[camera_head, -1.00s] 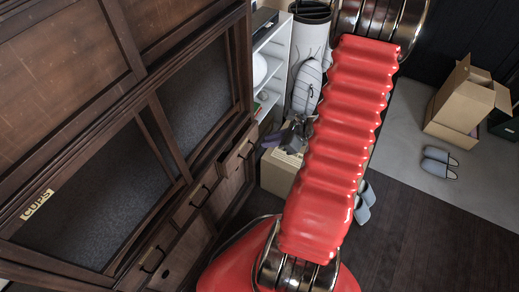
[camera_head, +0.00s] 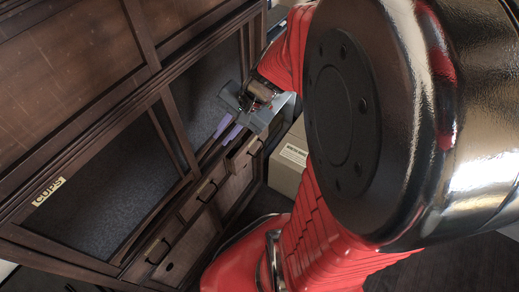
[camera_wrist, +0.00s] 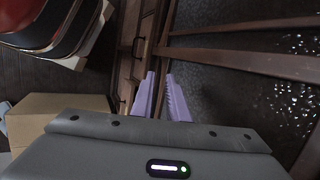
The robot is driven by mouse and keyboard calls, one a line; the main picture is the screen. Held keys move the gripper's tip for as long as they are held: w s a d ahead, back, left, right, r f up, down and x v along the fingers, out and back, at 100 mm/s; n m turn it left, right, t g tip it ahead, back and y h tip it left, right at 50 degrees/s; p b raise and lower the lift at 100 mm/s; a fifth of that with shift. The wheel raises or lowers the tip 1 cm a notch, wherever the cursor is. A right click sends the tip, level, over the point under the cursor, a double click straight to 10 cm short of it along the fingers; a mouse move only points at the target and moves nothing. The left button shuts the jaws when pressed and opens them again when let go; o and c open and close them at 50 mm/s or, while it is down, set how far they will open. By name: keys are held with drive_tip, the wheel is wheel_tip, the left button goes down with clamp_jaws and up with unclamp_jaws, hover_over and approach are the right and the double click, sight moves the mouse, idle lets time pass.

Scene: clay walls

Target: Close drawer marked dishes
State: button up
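A dark wooden cabinet (camera_head: 95,118) holds a row of small drawers with dark handles. The far drawer (camera_head: 246,152) seems to stick out slightly, with a dark gap behind its front. The middle drawer (camera_head: 203,193) and near drawer (camera_head: 152,252) look flush. No "dishes" marking is readable; a "CUPS" label (camera_head: 48,191) is on the cabinet's upper ledge. My gripper (camera_head: 225,131) is above and beside the far drawer, its purple fingers pointing toward the cabinet. The wrist view shows the fingers (camera_wrist: 160,77) apart with nothing between them. I cannot tell whether they touch the drawer.
A cardboard box (camera_head: 290,160) stands on the floor just right of the far drawer; a box (camera_wrist: 70,108) also shows at left in the wrist view. Cabinet posts and ledges (camera_wrist: 240,62) are close to the fingers. My arm hides much of the room's right side.

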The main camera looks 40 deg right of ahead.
drive_tip(key=s+a+r+n+t+h, duration=0.1)
drive_tip(key=s+a+r+n+h, duration=0.3)
drive_tip(key=r+n, duration=0.8)
drive_tip(key=s+a, duration=0.2)
drive_tip(key=s, duration=0.2)
drive_tip(key=shift+s+n+t, duration=0.15)
drive_tip(key=shift+n+t, duration=0.15)
drive_tip(key=shift+n, duration=0.1)
drive_tip(key=shift+a, duration=0.2)
